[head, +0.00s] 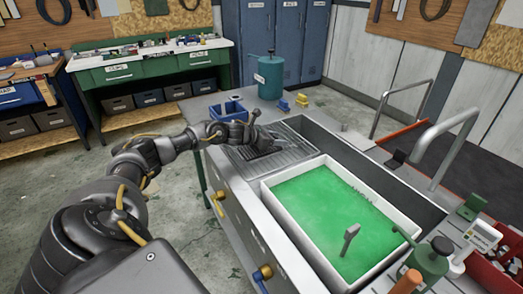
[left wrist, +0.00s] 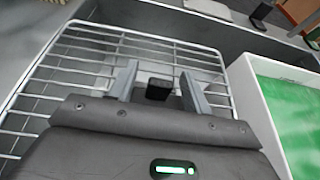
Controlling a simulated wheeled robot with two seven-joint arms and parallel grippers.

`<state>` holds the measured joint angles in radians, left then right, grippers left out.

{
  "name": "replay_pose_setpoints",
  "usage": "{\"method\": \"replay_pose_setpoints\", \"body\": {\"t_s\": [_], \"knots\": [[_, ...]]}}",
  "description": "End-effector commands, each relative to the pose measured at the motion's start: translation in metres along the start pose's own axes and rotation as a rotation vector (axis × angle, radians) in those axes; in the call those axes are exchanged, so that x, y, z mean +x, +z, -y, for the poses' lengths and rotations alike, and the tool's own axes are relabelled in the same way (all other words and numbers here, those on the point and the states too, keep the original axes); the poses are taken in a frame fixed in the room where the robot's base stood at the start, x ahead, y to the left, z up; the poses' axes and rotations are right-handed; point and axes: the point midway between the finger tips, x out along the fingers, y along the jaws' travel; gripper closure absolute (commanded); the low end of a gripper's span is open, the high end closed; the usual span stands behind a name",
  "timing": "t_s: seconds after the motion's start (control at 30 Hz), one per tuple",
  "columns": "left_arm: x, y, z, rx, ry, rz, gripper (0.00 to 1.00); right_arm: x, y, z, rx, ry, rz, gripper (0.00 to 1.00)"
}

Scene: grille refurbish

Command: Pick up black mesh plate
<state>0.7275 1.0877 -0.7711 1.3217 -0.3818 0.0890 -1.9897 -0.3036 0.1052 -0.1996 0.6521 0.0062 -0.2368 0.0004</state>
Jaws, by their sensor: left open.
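My left gripper (head: 266,140) is over the wire rack (head: 305,152) in the sink, left of the green bath. In the left wrist view its two fingers (left wrist: 160,84) are open and spread apart. A small black block (left wrist: 158,90) shows between them, above or on the rack (left wrist: 75,75); I cannot tell whether they touch it. The gripper body hides part of the rack. My right gripper is not in view.
The white tub (head: 267,207) of green liquid fills the sink's middle, with a grey upright handle (head: 350,238) in it. A blue bin (head: 222,109), a teal canister (head: 270,76) and yellow pieces (head: 301,100) stand behind. Bottles (head: 428,258) crowd the front right.

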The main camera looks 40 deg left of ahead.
Motion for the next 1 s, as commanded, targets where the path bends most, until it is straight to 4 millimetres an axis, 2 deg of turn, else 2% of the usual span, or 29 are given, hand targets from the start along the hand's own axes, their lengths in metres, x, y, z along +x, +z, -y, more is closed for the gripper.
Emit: {"method": "replay_pose_setpoints", "body": {"t_s": [0.17,0.53,0.83,1.0], "knots": [[0.0,0.0,0.0,0.0,0.0,0.0,0.52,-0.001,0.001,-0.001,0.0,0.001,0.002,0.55],[-0.001,0.0,0.0,0.0,0.0,0.0,1.0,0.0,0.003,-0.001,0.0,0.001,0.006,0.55],[-0.002,0.003,-0.001,0.0,0.001,0.001,1.0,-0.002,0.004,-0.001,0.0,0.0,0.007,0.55],[-0.007,0.016,-0.001,0.001,0.001,0.003,1.0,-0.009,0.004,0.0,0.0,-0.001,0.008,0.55]]}}
